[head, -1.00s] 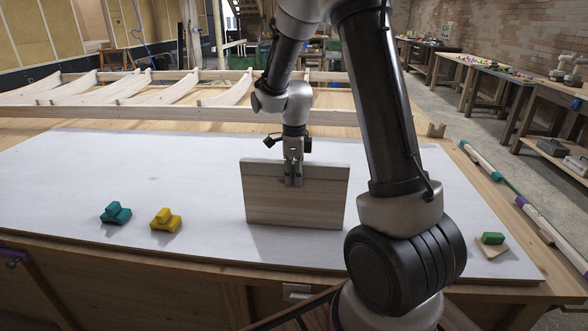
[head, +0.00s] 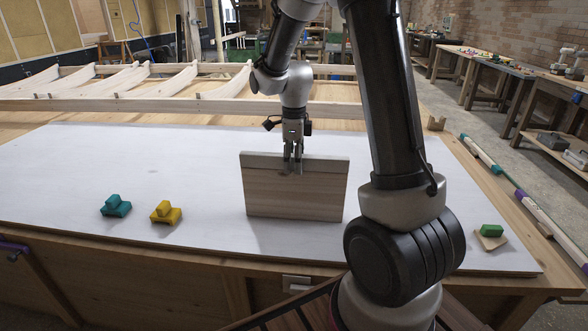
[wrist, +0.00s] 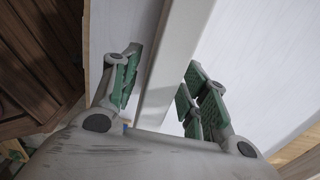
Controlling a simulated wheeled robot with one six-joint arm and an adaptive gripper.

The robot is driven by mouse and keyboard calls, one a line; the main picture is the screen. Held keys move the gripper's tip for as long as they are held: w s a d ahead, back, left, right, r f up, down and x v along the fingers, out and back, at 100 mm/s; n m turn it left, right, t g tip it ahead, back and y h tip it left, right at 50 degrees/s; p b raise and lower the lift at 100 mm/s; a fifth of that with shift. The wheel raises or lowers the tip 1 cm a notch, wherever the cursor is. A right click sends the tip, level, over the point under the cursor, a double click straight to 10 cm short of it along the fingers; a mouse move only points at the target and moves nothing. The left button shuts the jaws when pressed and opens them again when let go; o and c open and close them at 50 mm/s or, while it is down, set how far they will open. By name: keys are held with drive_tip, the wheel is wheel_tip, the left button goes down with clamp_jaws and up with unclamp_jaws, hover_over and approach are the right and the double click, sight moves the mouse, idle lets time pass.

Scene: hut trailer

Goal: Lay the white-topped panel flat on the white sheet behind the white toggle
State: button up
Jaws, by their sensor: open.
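The white-topped panel (head: 294,192) stands upright on its edge on the white sheet (head: 190,165), its wood-grain face toward the head camera and a paler strip along its top. A small white piece (head: 297,284), likely the white toggle, is on the bench's front side below the panel. My gripper (head: 292,166) is above the panel's top edge, pointing down. In the wrist view my gripper (wrist: 157,88) is open, its green-padded fingers apart on either side of the panel's pale edge (wrist: 180,50), with visible gaps.
A teal block (head: 115,207) and a yellow block (head: 166,213) sit on the sheet to the left. A green block (head: 491,231) on a wooden piece is at the right end. A ribbed wooden frame (head: 150,85) lies behind. Sheet left of the panel is largely clear.

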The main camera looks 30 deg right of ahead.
wheel_tip(320, 180, up, 9)
drive_tip(key=shift+r, duration=0.1)
drive_tip(key=s+r+n+t, duration=0.2)
drive_tip(key=s+r+n, duration=0.2)
drive_tip(key=s+n, duration=0.8)
drive_tip(key=s+r+n+t, duration=0.2)
drive_tip(key=s+r+n, duration=0.2)
drive_tip(key=s+n, duration=0.8)
drive_tip(key=shift+s+d+n, duration=0.35)
drive_tip(key=shift+s+n, duration=0.05)
drive_tip(key=shift+s, duration=0.05)
